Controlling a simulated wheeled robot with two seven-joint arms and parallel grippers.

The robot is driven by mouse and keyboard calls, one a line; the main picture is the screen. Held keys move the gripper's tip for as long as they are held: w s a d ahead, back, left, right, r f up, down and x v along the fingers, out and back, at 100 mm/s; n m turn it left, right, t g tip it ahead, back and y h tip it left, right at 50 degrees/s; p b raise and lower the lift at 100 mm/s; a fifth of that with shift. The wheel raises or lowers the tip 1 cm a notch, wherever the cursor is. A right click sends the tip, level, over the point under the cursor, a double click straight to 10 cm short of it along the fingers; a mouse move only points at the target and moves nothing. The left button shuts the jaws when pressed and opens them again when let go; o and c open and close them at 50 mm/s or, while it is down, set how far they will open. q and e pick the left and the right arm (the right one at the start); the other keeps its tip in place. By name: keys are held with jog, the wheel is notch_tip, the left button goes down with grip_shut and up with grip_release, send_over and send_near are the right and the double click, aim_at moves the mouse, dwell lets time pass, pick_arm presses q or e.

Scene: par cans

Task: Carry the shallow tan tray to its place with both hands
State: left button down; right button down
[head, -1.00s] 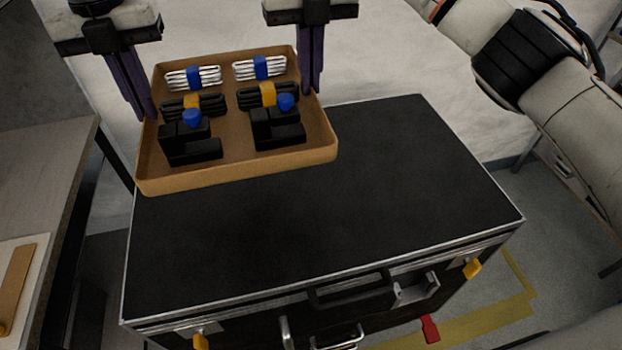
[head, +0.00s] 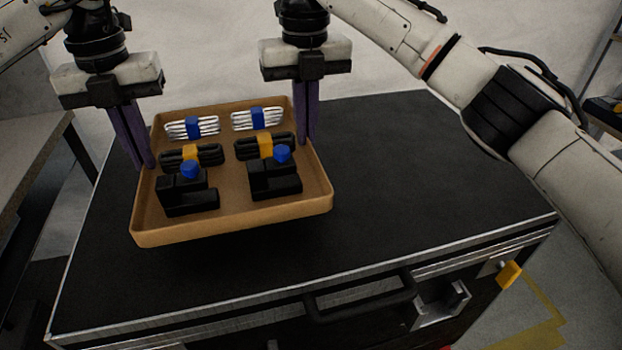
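The shallow tan tray (head: 235,226) is in the head view, over the left part of a black case top, with a dark shadow under its front edge. It looks level and holds two white cable bundles, two black cable bundles and two black clamps with blue knobs. My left gripper (head: 146,166) is at the tray's left wall, its purple fingers close together over the rim. My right gripper (head: 305,143) is at the right wall in the same way. Both appear shut on the walls; the fingertips are partly hidden. Whether the tray touches the case is hard to tell.
The black case (head: 420,190) has metal edges, a front handle (head: 360,298) and a yellow latch (head: 509,274). Its top is clear right of the tray and in front of it. A grey table (head: 25,150) stands at the left.

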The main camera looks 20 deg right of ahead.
aim_at(150, 176)
pick_arm(q)
jog(key=shift+a+f, duration=0.15)
jog(key=shift+f, duration=0.25)
pick_arm(e)
jog(key=shift+d+f, duration=0.15)
jog(key=shift+f, duration=0.25)
